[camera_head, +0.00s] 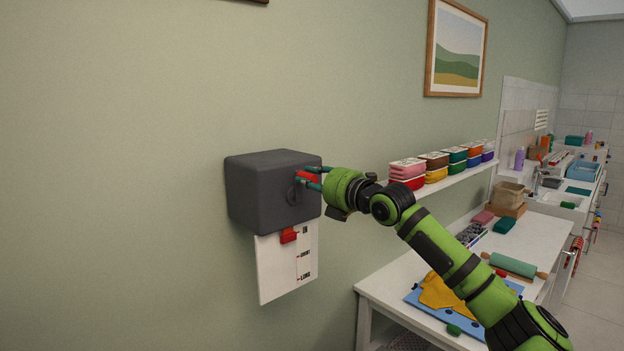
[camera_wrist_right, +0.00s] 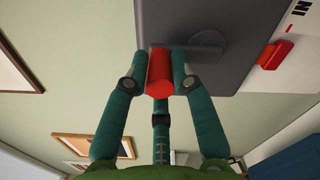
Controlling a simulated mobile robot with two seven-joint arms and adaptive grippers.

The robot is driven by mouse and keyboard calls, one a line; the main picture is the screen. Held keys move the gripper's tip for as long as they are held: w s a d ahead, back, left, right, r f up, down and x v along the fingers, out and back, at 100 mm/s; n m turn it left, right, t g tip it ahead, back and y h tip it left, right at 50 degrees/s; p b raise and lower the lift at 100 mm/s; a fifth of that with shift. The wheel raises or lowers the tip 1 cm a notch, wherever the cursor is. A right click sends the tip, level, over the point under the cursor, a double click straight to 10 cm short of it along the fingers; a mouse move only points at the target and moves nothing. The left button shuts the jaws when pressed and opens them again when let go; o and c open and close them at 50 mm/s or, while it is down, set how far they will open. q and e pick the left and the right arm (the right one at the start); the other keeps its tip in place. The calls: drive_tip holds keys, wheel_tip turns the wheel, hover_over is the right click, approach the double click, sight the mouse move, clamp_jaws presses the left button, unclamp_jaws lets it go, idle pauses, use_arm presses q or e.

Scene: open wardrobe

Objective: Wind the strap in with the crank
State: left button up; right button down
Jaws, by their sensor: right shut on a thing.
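A dark grey box (camera_head: 265,190) is fixed to the green wall. Its crank (camera_head: 296,194) is on the right-hand face; the crank arm and hub also show in the right wrist view (camera_wrist_right: 207,47). My right gripper (camera_head: 310,178) is shut on the crank's red handle (camera_wrist_right: 160,82), with fingers on both sides of it. A red piece (camera_head: 288,235), perhaps the strap's end, shows just under the box, in front of a white card (camera_head: 275,275) with several marks. I cannot make out the strap itself. My left gripper is in neither view.
A shelf (camera_head: 450,172) with stacked coloured boxes runs along the wall at right. Below it a white table (camera_head: 385,290) holds a rolling pin (camera_head: 514,265), a blue mat and yellow cloth. The wall left of the grey box is bare.

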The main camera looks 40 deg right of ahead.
drive_tip(key=c, duration=1)
unclamp_jaws()
drive_tip(key=shift+a, duration=0.1)
drive_tip(key=shift+c, duration=0.2)
drive_tip(key=s, duration=0.4)
drive_tip(key=s+d, duration=0.1)
drive_tip(key=s, duration=0.1)
drive_tip(key=shift+s, duration=0.35)
drive_tip(key=shift+s+a, duration=0.25)
drive_tip(key=shift+s, duration=0.1)
